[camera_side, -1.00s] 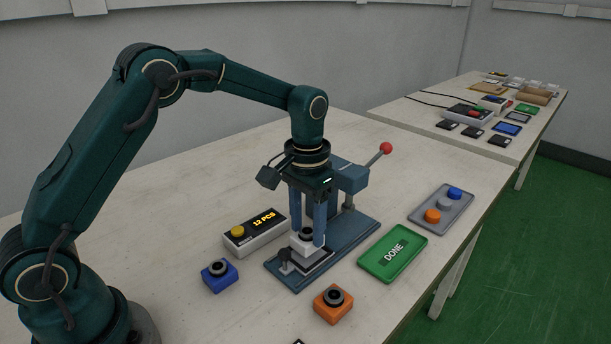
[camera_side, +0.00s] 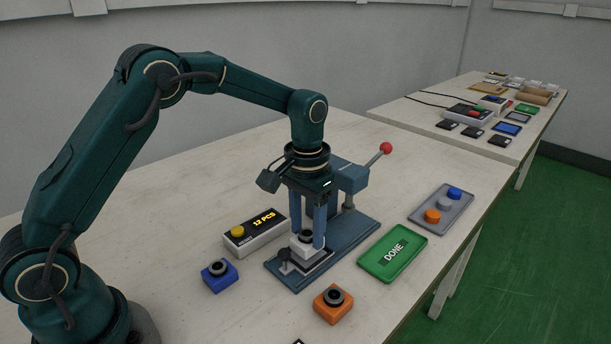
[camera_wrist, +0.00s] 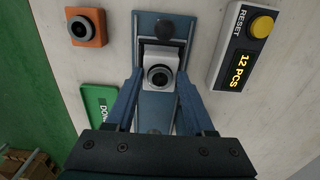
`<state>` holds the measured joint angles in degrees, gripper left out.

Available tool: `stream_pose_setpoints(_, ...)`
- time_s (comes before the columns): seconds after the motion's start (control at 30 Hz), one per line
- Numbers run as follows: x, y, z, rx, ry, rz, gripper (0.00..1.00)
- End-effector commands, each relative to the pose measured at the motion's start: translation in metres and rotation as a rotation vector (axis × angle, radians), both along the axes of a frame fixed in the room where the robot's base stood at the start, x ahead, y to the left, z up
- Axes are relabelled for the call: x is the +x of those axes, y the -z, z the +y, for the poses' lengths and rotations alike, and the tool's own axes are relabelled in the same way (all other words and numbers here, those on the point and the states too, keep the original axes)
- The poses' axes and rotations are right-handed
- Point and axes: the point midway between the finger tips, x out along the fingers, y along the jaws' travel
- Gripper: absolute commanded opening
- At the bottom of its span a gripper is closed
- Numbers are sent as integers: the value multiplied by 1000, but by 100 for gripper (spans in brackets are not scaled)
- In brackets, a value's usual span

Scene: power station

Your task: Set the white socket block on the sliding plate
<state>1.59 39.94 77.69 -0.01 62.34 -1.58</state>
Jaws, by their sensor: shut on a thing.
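The white socket block (camera_side: 304,246) has a black round socket on top and is upright on or just above the sliding plate (camera_side: 319,262) at the front of the blue press; I cannot tell whether it touches the plate. My gripper (camera_side: 306,240) points straight down with its blue fingers on either side of the block, shut on it. In the wrist view the white block (camera_wrist: 160,70) lies between the two fingertips (camera_wrist: 160,84), over the plate, with the dark round knob (camera_wrist: 165,30) beyond it. The block's underside is hidden.
A counter box reading 12 PCS (camera_side: 255,232) stands left of the press. A blue socket block (camera_side: 219,275) and an orange one (camera_side: 333,303) stand in front. The green DONE tray (camera_side: 393,253) and a grey tray with coloured pieces (camera_side: 441,209) are right. The press lever has a red ball (camera_side: 386,148).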

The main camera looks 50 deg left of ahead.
Motion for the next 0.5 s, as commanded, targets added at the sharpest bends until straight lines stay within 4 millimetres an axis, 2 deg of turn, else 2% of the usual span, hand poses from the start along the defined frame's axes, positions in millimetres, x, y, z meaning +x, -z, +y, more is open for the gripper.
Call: stream_pose_setpoints(0.5, 0, 4, 0, 0, 0, 1, 0)
